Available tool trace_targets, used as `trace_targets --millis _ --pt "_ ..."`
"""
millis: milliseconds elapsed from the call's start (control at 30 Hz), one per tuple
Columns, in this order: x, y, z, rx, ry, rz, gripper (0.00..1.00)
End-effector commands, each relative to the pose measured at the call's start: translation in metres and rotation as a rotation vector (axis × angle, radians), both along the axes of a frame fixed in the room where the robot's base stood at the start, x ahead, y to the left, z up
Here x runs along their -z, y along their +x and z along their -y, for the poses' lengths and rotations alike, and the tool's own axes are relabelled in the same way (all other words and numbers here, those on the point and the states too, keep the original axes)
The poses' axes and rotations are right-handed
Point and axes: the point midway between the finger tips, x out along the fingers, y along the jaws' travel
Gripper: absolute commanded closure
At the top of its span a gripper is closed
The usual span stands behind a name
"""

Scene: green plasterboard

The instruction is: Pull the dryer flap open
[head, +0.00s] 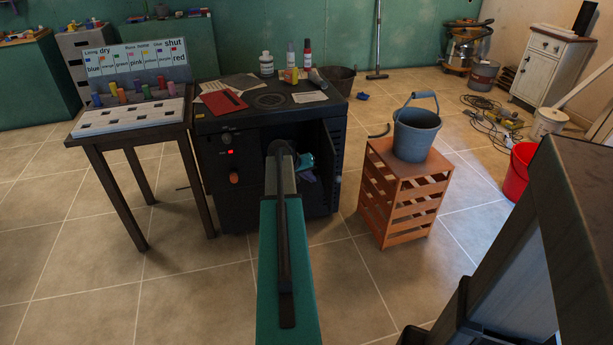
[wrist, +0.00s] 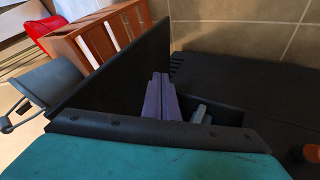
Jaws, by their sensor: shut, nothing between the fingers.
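The black dryer (head: 225,180) stands in the middle of the head view, with its front partly hidden by my arm. Its dark flap (head: 334,170) stands open, swung out at the right of the opening. In the wrist view the flap (wrist: 125,65) shows as a flat dark panel slanting across the picture. My gripper (wrist: 160,77) has purple fingers lying together, shut and empty, beside the flap's inner face. In the head view the gripper (head: 298,179) is at the opening. I cannot tell whether the fingers touch the flap. A pale blue item (wrist: 201,113) shows beside the fingers.
An orange slatted crate (head: 406,205) with a grey bucket (head: 417,137) on it stands right of the dryer. A small dark table (head: 136,140) is close on the left. A red bucket (head: 518,170) is further right. Floor in front is clear.

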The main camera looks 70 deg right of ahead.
Motion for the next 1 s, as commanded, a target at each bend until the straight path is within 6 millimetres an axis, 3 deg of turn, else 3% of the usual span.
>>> trace_targets --millis 233,600,1000 --pt "0.031 -0.008 0.022 0.001 0.0 -0.001 1.0" --pt "0.028 -0.04 0.039 0.001 -0.001 0.0 1.0" --pt "0.028 -0.043 0.041 0.0 -0.001 0.001 1.0"
